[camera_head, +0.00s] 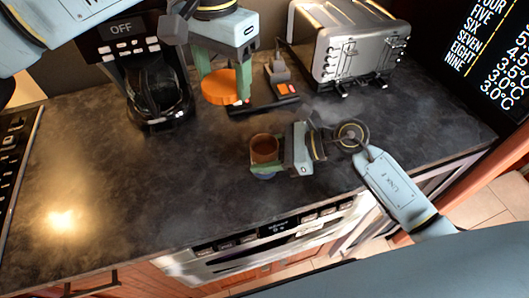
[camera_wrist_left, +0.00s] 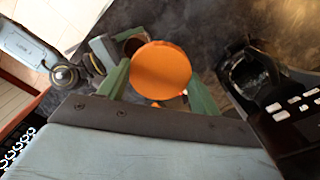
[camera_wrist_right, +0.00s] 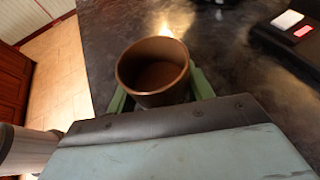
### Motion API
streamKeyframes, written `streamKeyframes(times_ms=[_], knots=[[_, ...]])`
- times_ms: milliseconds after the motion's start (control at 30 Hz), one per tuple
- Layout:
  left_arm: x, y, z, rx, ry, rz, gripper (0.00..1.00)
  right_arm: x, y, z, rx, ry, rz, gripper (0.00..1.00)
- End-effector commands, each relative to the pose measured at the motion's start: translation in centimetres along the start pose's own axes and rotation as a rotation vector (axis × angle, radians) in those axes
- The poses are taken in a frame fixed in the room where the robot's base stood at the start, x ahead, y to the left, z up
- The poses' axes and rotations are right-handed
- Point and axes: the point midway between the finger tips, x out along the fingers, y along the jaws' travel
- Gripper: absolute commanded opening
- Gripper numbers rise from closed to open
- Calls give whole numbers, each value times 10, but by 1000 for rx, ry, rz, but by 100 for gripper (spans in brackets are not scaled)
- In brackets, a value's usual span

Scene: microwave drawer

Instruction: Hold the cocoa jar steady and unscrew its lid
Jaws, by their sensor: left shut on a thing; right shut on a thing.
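The cocoa jar (camera_head: 264,150) stands upright and open-topped near the counter's front edge, brown inside. In the right wrist view the jar (camera_wrist_right: 153,72) sits between the green fingers. My right gripper (camera_head: 267,168) is shut on the jar from the right side. The orange round lid (camera_head: 221,87) is off the jar, held in the air above and behind it. My left gripper (camera_head: 224,80) is shut on the lid, pointing down. In the left wrist view the lid (camera_wrist_left: 161,70) fills the space between the fingers and partly covers the jar (camera_wrist_left: 133,43).
A coffee maker (camera_head: 147,80) stands at the back left, close to the left gripper. A toaster (camera_head: 350,50) stands at the back right. A dark device with orange buttons (camera_head: 284,88) lies between them. The counter's left and front middle (camera_head: 130,200) is clear.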

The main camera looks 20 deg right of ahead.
Motion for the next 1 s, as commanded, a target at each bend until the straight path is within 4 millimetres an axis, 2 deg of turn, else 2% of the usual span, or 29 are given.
streamKeyframes(times_ms=[200, 233, 400, 767, 867, 1000], knots=[[4, 0, 0, 0, 0, 0, 36, 1, 0, -3, -1, -1, 0, 0], [4, 0, 0, 0, 0, 0, 36, 2, 0, -3, 0, 0, 0, 53], [3, 0, 0, 0, 0, 0, 36, 1, 0, -2, 0, 0, 0, 73], [-1, 0, 0, 0, 0, 0, 36, 0, 0, 2, 0, 0, 0, 73], [1, 0, 0, 0, 0, 0, 36, -13, 0, -1, -1, 4, -1, 73], [5, 0, 0, 0, 0, 0, 36, -43, 0, -2, -1, 6, -1, 73]])
